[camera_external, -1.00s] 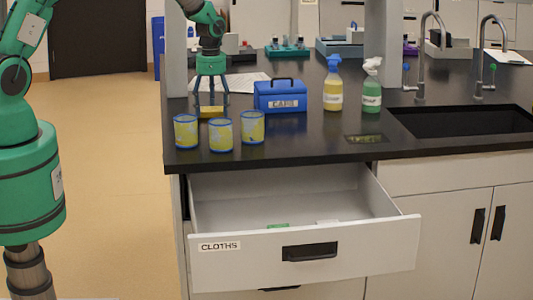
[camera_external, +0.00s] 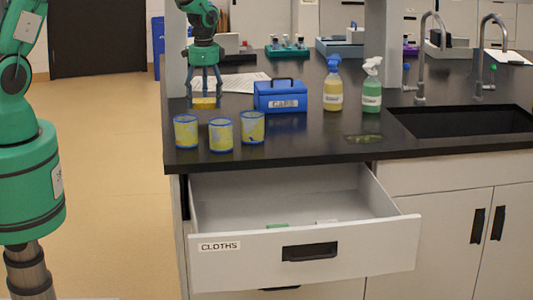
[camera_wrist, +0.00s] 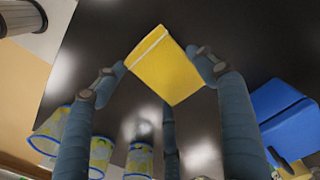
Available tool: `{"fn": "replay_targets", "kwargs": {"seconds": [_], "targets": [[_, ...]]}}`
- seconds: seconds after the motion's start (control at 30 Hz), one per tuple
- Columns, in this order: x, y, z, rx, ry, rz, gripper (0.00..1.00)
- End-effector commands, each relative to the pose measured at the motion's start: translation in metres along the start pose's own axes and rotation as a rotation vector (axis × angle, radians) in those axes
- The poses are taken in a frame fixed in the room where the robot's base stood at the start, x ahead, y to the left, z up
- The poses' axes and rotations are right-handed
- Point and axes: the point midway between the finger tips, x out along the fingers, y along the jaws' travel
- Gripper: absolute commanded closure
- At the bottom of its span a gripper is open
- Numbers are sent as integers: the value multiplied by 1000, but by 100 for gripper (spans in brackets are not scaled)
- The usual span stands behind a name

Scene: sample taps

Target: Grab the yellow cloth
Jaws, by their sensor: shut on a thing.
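The yellow cloth (camera_external: 204,103) is a small folded block between the fingers of my gripper (camera_external: 205,96), above the left part of the black counter. In the wrist view the cloth (camera_wrist: 165,66) shows a pale stripe along one edge, and the fingertips of my gripper (camera_wrist: 160,76) close on its sides. Whether the cloth is clear of the counter is hard to tell. The drawer (camera_external: 340,252) labelled CLOTHS stands open below, with a green cloth (camera_external: 277,226) and a whitish item (camera_external: 327,222) inside.
Three yellow-and-blue containers (camera_external: 221,135) stand in front of my gripper near the counter's front edge. A blue CAPS box (camera_external: 280,97) is to its right, then a yellow spray bottle (camera_external: 333,88) and a green one (camera_external: 372,90). A sink (camera_external: 460,122) lies right.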

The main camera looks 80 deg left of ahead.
Motion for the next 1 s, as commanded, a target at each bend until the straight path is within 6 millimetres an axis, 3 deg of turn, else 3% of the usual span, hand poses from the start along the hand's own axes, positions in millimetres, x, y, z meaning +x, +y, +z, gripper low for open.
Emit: {"fn": "replay_targets", "kwargs": {"seconds": [0.5, 0.7, 1.0], "targets": [[-10, 60, 69, 0, 0, 0, 47], [-11, 76, 87, 0, 0, 0, 47], [-12, 85, 97, 0, 1, -1, 47]]}}
